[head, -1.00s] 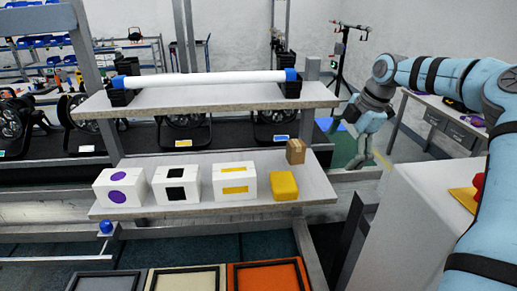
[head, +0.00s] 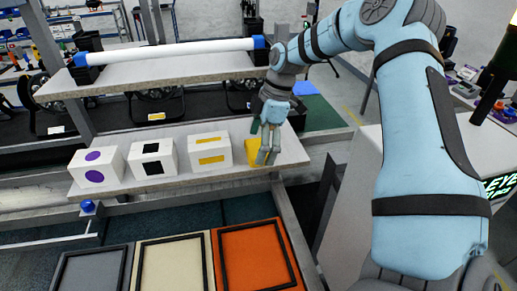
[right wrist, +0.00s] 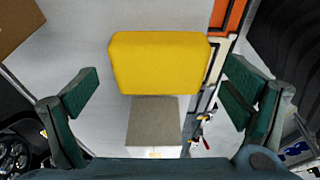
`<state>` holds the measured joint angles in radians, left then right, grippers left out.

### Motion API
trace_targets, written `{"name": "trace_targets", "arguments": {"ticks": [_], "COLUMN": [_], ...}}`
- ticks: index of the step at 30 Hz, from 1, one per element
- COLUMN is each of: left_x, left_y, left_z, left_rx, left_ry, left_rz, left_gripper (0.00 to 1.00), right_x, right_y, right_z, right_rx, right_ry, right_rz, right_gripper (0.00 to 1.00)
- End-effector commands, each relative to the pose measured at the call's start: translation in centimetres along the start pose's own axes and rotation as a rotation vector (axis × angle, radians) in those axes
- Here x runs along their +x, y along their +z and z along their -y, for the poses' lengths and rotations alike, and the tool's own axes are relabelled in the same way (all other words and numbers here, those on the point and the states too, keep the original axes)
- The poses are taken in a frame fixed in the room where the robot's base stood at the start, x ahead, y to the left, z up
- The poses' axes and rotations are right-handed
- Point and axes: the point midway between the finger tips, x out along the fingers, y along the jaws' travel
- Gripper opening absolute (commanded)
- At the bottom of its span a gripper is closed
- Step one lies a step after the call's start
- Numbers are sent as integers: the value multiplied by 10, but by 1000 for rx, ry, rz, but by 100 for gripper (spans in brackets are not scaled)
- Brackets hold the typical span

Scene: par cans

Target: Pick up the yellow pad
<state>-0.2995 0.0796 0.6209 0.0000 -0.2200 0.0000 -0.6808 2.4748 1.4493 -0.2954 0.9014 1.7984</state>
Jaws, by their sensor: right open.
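The yellow pad (head: 254,150) lies on the lower shelf at its right end, right of the white boxes. My right gripper (head: 267,155) is in front of it in the head view and hides part of it. In the right wrist view the yellow pad (right wrist: 160,62) lies ahead, between the lines of the two open fingers (right wrist: 160,95). The fingers are apart and nothing is between their tips; I cannot tell the exact gap to the pad. My left gripper is not in view.
White boxes with purple (head: 97,168), black (head: 153,159) and yellow (head: 210,151) marks stand left of the pad. A brown box (right wrist: 18,22) is near it in the wrist view. The upper shelf (head: 150,75) holds a white tube (head: 170,52). Framed trays, one orange (head: 257,257), lie below.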

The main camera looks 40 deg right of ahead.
Motion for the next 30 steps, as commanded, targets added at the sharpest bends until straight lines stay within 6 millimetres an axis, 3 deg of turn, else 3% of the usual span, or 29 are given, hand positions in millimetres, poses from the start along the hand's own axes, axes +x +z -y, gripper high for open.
{"name": "trace_targets", "arguments": {"ticks": [2, 9, 19, 24, 30], "left_x": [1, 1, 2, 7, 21], "left_y": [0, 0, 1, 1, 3], "left_z": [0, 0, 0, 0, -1], "left_rx": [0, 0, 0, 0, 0], "left_ry": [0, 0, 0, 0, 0], "left_rz": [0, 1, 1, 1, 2], "left_gripper": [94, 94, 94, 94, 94], "right_x": [1, 0, 0, -13, -11], "right_y": [0, 1, 0, -3, -3], "right_z": [0, 0, 0, 0, 42], "right_rx": [-1, -1, -1, -3, -5], "right_ry": [0, 0, 1, 2, -1], "right_rz": [0, 0, 0, 0, -6], "right_gripper": [91, 53, 51, 51, 51]}}
